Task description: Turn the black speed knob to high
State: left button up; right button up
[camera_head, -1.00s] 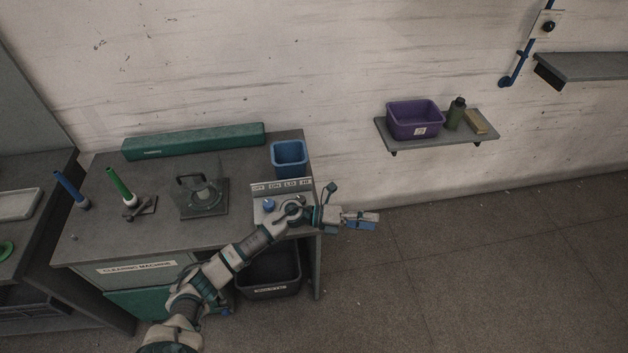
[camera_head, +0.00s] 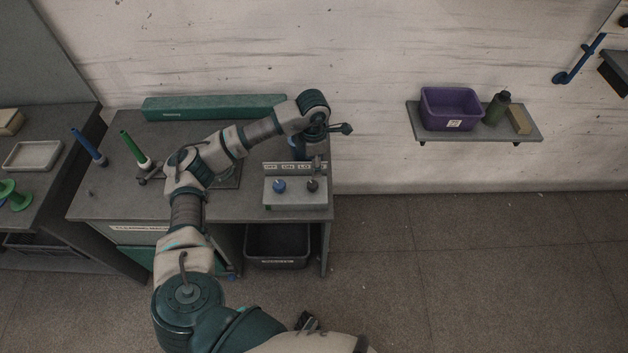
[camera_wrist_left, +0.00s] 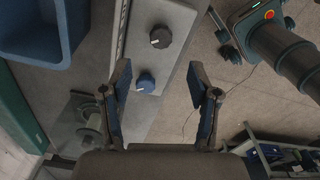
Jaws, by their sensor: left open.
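The black speed knob (camera_head: 312,185) stands on the light grey control box (camera_head: 296,199), right of a blue knob (camera_head: 279,186). In the left wrist view the black knob (camera_wrist_left: 160,37) lies beyond the fingertips and the blue knob (camera_wrist_left: 146,83) shows between the fingers, near the left one. My left gripper (camera_wrist_left: 158,68) is open and empty, pointing down above the box, apart from the black knob. In the head view my left gripper (camera_head: 316,163) is small and partly hidden by its wrist; it covers part of the label strip (camera_head: 286,167). My right gripper is not identifiable.
A blue bin (camera_wrist_left: 40,30) stands behind the box. A green bar (camera_head: 213,107) lies along the table's back; green (camera_head: 133,147) and blue (camera_head: 86,144) cones stand at left. A dark waste bin (camera_head: 278,243) is below. The floor at right is clear.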

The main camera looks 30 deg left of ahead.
aim_at(313, 183)
pick_arm(q)
notch_tip(313, 183, down, 9)
jog(key=shift+f, duration=0.45)
pick_arm(e)
jog(key=shift+s+r, duration=0.15)
